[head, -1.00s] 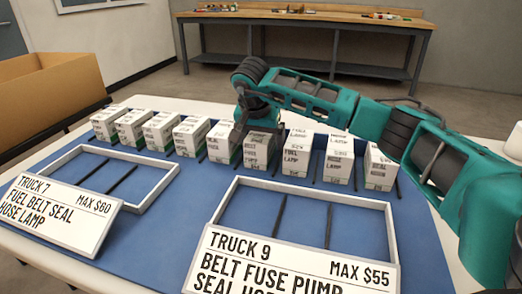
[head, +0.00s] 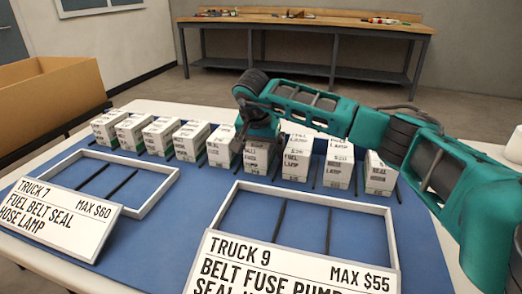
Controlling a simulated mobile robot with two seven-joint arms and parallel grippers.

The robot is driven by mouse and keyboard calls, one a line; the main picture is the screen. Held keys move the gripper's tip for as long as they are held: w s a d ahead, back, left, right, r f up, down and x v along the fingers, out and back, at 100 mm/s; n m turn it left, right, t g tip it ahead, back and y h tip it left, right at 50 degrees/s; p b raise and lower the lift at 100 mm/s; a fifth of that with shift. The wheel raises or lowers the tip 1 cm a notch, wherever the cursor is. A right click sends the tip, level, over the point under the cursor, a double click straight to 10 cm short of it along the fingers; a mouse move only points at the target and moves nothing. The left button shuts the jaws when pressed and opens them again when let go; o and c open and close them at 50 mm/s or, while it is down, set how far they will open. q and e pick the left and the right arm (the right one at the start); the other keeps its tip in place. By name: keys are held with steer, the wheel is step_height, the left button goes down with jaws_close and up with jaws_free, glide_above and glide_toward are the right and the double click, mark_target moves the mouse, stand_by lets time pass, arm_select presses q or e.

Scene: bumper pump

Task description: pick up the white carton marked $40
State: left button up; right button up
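A row of white cartons with black lettering stands along the back of the blue mat (head: 205,225). The carton below my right gripper (head: 257,158) has its top covered by the hand. To its right are a carton lettered FUEL LAMP (head: 296,165), another lamp carton (head: 338,168) and an end carton (head: 380,178). The prices are too small to read surely, so I cannot tell which carton is marked $40. My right gripper (head: 258,136) points down at the covered carton; its fingers are not clear, nor whether they grip it. My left gripper is out of view.
Two empty white-rimmed frames lie in front: the Truck 7 frame (head: 160,192), with its sign (head: 60,215), and the Truck 9 frame (head: 388,235), with its sign (head: 295,265). Thin dark bars separate the cartons. A cardboard box (head: 50,95) is at left.

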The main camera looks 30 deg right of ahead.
steer(key=c, duration=1.3)
steer(key=shift+o, duration=0.2)
steer(key=shift+r, duration=0.1)
